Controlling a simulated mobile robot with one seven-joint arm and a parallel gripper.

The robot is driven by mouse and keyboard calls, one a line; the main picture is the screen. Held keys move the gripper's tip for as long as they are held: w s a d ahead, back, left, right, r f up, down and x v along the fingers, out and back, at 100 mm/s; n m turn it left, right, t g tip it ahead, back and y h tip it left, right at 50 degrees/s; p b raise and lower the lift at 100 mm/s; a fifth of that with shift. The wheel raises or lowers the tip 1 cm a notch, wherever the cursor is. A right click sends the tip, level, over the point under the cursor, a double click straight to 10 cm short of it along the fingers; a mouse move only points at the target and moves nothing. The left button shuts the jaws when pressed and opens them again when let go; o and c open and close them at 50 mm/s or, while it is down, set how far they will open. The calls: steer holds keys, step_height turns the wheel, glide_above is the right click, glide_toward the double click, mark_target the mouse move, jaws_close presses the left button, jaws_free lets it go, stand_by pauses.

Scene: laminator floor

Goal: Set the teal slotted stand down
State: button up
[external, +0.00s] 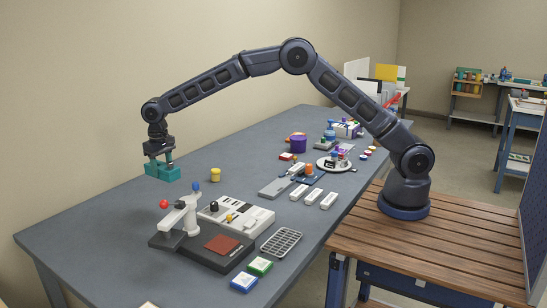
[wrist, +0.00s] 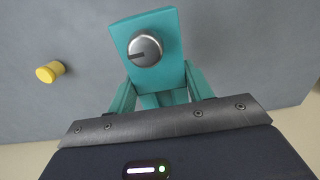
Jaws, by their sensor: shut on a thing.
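The teal slotted stand (external: 163,173) is held in my gripper (external: 159,162) over the table's far-left side in the external view. In the wrist view the teal stand (wrist: 128,35) fills the top middle, with a round silver knob on its face and teal parts running down toward my gripper (wrist: 160,97). My gripper is shut on the stand, pointing down. The stand looks clear of the table top, but the gap is hard to judge. Its slots and underside are hidden.
A yellow cylinder (external: 216,175) stands close by; it also shows in the wrist view (wrist: 50,72). A lever press (external: 187,222) with a red ball stands in front, beside a pale keyed panel (external: 240,217). The grey table (external: 95,222) is bare at the left.

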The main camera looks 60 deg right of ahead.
mark_target(168, 208)
step_height(168, 208, down, 13)
steer(key=shift+r, duration=0.1)
stand_by(0.5)
steer(key=shift+f, duration=0.2)
steer(key=o, duration=1.2)
steer(key=shift+o, duration=0.2)
steer(key=shift+r, duration=0.1)
step_height(168, 208, up, 12)
steer(key=shift+r, duration=0.1)
